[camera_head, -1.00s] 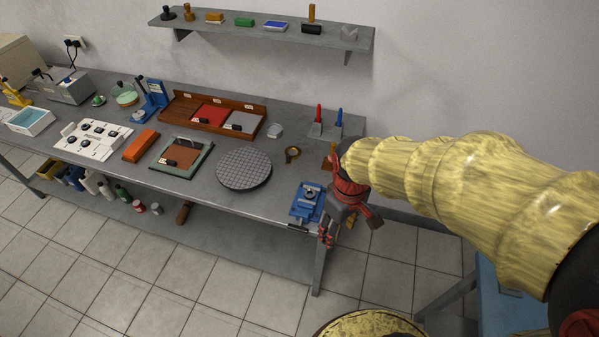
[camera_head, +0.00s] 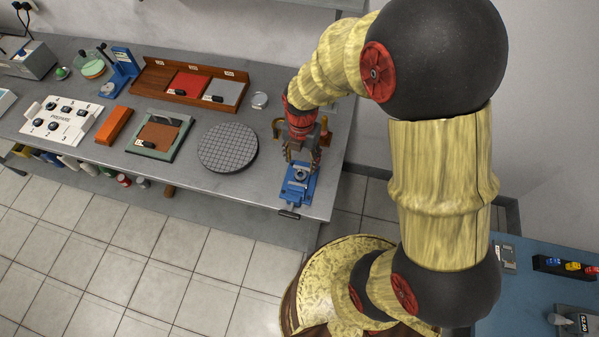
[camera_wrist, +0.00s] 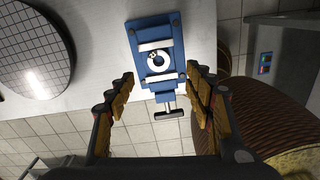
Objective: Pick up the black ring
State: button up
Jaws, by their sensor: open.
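My gripper (camera_head: 303,152) is over the right end of the grey bench, behind and above a small blue vise (camera_head: 297,190). In the wrist view, my gripper (camera_wrist: 161,88) is open, with its two fingers apart and nothing between the tips. The blue vise (camera_wrist: 143,38) lies ahead, between and beyond the fingertips. A round piece (camera_wrist: 160,70) with a white band and dark centre sits between its pale jaw bars. I cannot tell whether this is the black ring. A brown ring-shaped thing (camera_head: 277,128) shows partly beside my arm.
A round gridded plate (camera_head: 227,148) lies left of the vise; it also shows in the wrist view (camera_wrist: 35,45). A framed tray (camera_head: 158,136), an orange block (camera_head: 113,126) and a wooden tray (camera_head: 147,77) stand further left. The bench's front edge is close to the vise.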

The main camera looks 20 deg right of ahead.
aim_at(300, 176)
jog(key=shift+w+f+b, duration=0.2)
jog(key=shift+f+b, duration=0.4)
jog(key=shift+f, duration=3.3)
jog(key=c, duration=0.3)
jog(key=c, duration=1)
jog(key=shift+o, duration=0.2)
jog(key=shift+r, duration=0.1)
